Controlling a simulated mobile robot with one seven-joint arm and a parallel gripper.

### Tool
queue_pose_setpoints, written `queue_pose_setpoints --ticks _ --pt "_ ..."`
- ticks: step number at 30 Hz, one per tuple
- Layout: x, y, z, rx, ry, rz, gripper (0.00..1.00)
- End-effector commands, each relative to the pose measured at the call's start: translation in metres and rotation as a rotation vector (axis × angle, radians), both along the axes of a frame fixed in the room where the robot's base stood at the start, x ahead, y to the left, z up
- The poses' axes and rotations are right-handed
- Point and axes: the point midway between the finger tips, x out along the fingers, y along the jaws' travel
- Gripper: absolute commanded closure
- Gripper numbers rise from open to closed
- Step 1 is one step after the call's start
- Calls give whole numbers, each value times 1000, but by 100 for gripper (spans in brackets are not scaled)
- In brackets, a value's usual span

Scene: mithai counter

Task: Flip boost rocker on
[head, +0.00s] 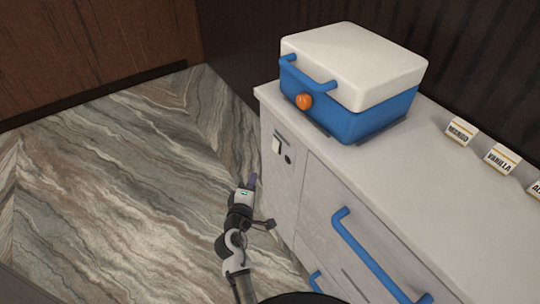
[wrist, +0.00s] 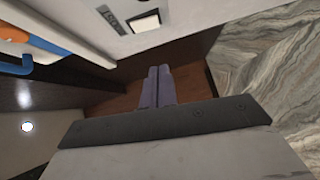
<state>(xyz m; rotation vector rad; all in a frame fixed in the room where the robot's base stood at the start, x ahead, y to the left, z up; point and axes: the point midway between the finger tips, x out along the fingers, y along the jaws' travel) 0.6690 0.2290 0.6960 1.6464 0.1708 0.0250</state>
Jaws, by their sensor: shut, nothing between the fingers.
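The boost rocker is probably the small white switch (head: 276,146) on the front panel of the counter's end cabinet, in the head view. A white rocker (wrist: 146,23) also shows at the top of the wrist view, beside a dark label too tilted to read. Its on or off state cannot be told. My gripper (head: 252,179) is in front of the cabinet, lower than the switch and apart from it. In the wrist view its two purple fingers (wrist: 158,86) are together and empty, pointing below the rocker.
A blue and white lidded box (head: 345,115) with an orange knob (head: 304,101) stands on the counter (head: 420,160). A blue drawer handle (head: 372,258) sticks out at right. Marbled floor (head: 110,185) is clear at left.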

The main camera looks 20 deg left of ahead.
Motion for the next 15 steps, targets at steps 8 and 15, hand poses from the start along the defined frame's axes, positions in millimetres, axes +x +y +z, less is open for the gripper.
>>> queue_pose_setpoints --ticks 8,15 --pt "56 7 -1 1 -2 -2 100" --pt "100 3 -5 1 0 -4 100"
